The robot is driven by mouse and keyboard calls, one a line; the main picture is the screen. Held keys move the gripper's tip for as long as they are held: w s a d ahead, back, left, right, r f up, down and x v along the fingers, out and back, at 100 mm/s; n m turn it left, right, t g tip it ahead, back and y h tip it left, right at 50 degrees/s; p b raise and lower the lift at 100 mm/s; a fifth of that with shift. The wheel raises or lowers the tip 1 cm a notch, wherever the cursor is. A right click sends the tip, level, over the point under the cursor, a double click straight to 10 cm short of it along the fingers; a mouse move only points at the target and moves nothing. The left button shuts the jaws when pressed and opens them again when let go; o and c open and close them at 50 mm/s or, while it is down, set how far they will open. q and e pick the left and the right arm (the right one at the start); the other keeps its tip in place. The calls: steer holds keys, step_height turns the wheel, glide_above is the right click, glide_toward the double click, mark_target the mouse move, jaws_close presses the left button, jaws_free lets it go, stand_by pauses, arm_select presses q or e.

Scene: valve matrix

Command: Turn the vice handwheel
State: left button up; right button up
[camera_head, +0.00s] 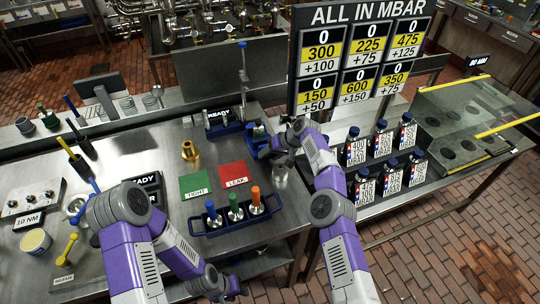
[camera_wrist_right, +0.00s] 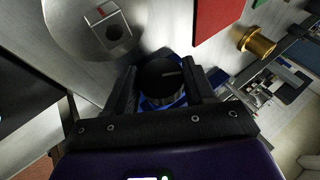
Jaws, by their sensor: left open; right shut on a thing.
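The blue vice (camera_head: 257,131) stands at the right end of the steel bench, partly covered by my right gripper (camera_head: 270,150). In the right wrist view, a round black part that looks like the handwheel (camera_wrist_right: 161,80) lies between the two fingers of my right gripper (camera_wrist_right: 163,92), with blue body showing around it. The fingers are shut on it from both sides. My left gripper (camera_head: 229,286) is low in the head view, near the bench's front edge, open and apart from the vice. Its fingertips are small and dark there.
A blue rack (camera_head: 236,222) with several coloured-handled tools, a green TIGHT pad (camera_head: 195,187), a red LEAK pad (camera_head: 233,175) and a brass fitting (camera_head: 190,152) are on the bench. Labelled bottles (camera_head: 356,150) stand at right.

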stand_by(0.6)
steer(key=o, duration=1.1)
steer(key=shift+s, duration=0.1)
steer(key=shift+c, duration=0.2)
